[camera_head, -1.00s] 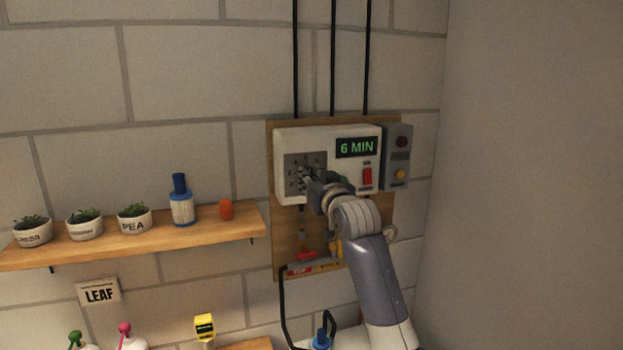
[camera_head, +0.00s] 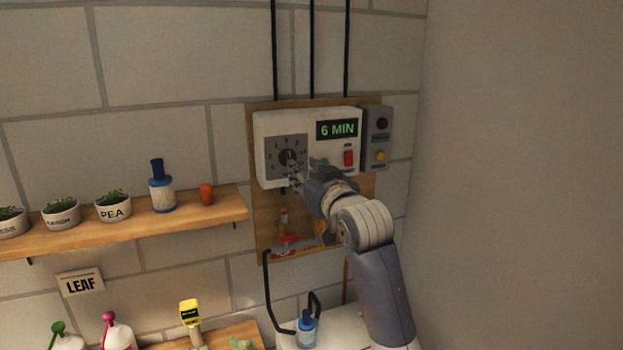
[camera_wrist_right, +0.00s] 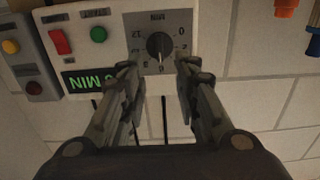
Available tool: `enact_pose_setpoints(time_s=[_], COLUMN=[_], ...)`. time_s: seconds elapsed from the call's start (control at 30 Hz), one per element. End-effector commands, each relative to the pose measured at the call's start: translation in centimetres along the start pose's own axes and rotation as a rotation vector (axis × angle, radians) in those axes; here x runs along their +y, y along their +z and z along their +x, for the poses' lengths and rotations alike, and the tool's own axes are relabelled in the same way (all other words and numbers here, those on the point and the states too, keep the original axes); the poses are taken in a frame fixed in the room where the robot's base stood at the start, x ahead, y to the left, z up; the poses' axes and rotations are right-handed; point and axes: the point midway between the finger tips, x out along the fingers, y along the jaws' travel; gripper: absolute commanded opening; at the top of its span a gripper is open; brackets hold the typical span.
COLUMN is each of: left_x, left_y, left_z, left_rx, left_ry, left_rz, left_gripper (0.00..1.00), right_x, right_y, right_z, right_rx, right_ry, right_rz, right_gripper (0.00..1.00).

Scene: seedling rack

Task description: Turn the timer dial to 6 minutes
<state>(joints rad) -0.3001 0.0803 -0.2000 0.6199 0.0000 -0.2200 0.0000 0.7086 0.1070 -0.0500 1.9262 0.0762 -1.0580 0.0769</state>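The timer box (camera_head: 262,180) is white and hangs on a wooden board on the wall. Its display (camera_head: 337,129) reads "6 MIN" in green. The black timer dial (camera_head: 288,156) sits on a grey numbered plate; in the right wrist view the dial (camera_wrist_right: 159,46) shows whole, with its white pointer line visible. My right gripper (camera_head: 292,178) is just in front of and below the dial. In the right wrist view its two fingers (camera_wrist_right: 155,70) are spread apart with nothing between them, clear of the dial. My left gripper is in neither view.
A red switch (camera_head: 348,157) and a green button (camera_wrist_right: 98,34) are on the box. A grey panel (camera_head: 377,139) with red and yellow buttons adjoins it. A wooden shelf (camera_head: 140,227) with pots and a blue-capped bottle (camera_head: 161,187) is at left.

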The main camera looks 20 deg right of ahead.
Motion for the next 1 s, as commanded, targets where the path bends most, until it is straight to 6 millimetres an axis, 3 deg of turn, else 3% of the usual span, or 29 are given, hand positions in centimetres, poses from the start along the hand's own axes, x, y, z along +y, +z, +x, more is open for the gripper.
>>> enact_pose_setpoints(time_s=[0.1, 0.3, 0.8, 0.93, 1.0], left_x=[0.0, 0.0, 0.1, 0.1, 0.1], left_y=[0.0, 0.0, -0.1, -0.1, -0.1], left_z=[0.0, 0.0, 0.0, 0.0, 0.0], left_rx=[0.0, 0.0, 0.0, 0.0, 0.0], left_ry=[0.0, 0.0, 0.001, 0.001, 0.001], left_rz=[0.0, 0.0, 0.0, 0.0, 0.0], left_gripper=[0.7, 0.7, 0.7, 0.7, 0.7], right_x=[0.0, 0.0, 0.0, -0.1, -0.3], right_y=[0.0, 0.1, 0.1, 2.6, 5.9], right_z=[-1.6, -3.0, -3.2, -3.6, -4.2], right_rx=[0.0, -0.001, -0.003, -0.048, -0.108], right_ry=[0.0, 0.001, 0.0, 0.0, -0.001], right_rz=[0.0, 0.0, 0.0, -0.005, -0.012], right_gripper=[0.29, 0.29, 0.29, 0.29, 0.29])
